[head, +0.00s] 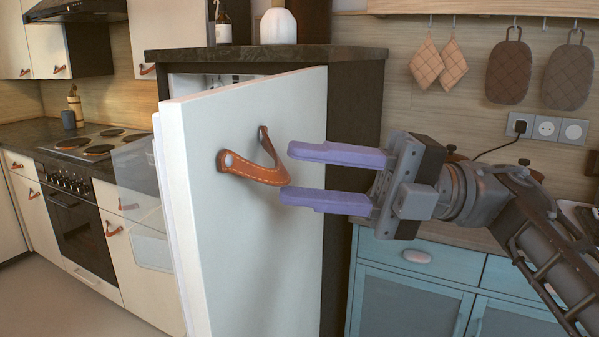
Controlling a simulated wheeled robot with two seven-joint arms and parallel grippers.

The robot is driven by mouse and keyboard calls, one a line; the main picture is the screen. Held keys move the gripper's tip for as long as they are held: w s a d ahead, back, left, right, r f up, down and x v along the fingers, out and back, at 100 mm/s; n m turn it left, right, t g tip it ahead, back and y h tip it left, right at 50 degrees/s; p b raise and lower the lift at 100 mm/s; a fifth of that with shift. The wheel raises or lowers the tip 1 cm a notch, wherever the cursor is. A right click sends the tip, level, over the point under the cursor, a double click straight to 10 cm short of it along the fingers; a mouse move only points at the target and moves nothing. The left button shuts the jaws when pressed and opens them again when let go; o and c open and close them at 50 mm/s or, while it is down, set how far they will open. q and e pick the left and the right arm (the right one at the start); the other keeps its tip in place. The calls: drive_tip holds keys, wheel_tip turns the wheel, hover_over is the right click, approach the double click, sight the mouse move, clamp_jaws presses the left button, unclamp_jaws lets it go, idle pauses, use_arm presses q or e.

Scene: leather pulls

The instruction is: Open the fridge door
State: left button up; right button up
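The fridge door (240,240) is white and stands ajar, swung out from the dark fridge cabinet (352,130). Its free edge is toward the left, and part of the lit interior (205,82) and a clear door shelf (140,170) show behind it. A brown leather pull handle (252,170) loops out from the door's front. My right gripper (287,172) is open, its two purple fingers pointing left at the handle, one above the other. The fingertips are close to the handle's right end; I cannot tell whether they touch it. My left gripper is not in view.
A blue cabinet (420,295) stands to the right below my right arm. A white vase (278,26) and a bottle (223,25) stand on the fridge top. The stove (95,145) and white drawers are at the left. Floor (40,300) is clear at lower left.

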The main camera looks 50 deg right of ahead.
drive_tip(key=v, duration=0.6)
drive_tip(key=shift+d, duration=0.2)
drive_tip(key=shift+s+f, duration=0.1)
